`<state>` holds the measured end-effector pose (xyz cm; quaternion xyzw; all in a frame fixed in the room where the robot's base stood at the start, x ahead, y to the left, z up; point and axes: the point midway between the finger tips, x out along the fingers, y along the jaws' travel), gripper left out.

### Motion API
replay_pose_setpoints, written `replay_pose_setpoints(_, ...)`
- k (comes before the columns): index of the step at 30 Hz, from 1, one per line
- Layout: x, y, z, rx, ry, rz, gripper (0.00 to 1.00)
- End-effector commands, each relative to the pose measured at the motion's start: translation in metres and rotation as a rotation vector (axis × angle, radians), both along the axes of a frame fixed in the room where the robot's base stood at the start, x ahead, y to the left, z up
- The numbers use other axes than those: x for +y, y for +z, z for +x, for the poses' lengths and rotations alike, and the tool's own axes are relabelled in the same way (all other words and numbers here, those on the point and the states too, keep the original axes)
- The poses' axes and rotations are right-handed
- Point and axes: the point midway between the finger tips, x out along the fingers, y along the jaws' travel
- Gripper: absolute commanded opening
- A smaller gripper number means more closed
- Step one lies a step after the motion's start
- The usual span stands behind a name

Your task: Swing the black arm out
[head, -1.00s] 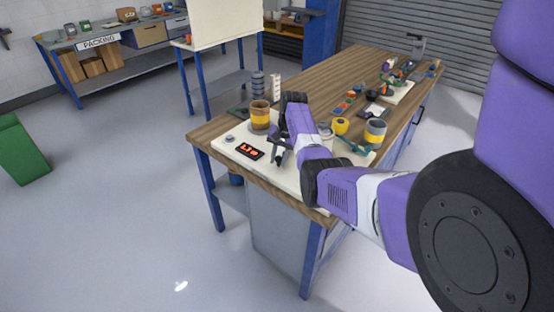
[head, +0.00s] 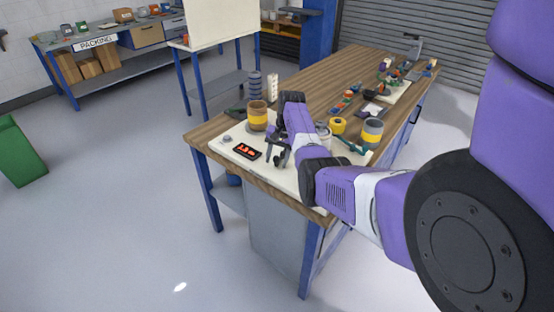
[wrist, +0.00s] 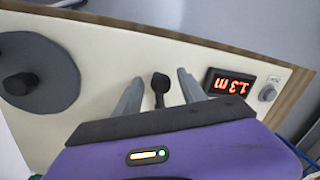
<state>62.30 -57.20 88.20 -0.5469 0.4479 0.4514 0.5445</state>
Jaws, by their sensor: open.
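The black arm (wrist: 159,88) is a short dark lever with a rounded end on the cream board (wrist: 92,33). In the wrist view it lies between the two grey fingers of my gripper (wrist: 160,90), with a visible gap to each side. My gripper is open, and it also shows low over the board in the head view (head: 277,152). There the black arm cannot be told apart from my dark fingers. A lit red display (wrist: 231,82) sits right of the fingers, upside down, seeming to read 1.3 m. The display also shows in the head view (head: 247,149).
A grey disc (wrist: 38,72) with a black hub lies left of my fingers. A round knob (wrist: 268,92) is beside the display. Small items crowd the wooden bench (head: 316,91).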

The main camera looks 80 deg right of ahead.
Motion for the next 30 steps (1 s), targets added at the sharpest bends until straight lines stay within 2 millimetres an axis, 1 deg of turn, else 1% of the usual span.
replay_pose_setpoints(4,-0.001,0.012,-0.002,-0.002,-0.001,-0.003,0.48)
replay_pose_setpoints(12,-0.001,0.054,-0.011,-0.001,-0.001,-0.003,0.48)
replay_pose_setpoints(16,-0.001,0.069,-0.013,-0.001,-0.001,-0.003,0.48)
replay_pose_setpoints(21,0.000,0.076,-0.015,0.000,0.000,0.000,0.48)
replay_pose_setpoints(30,0.000,0.076,-0.015,0.000,0.000,0.000,0.48)
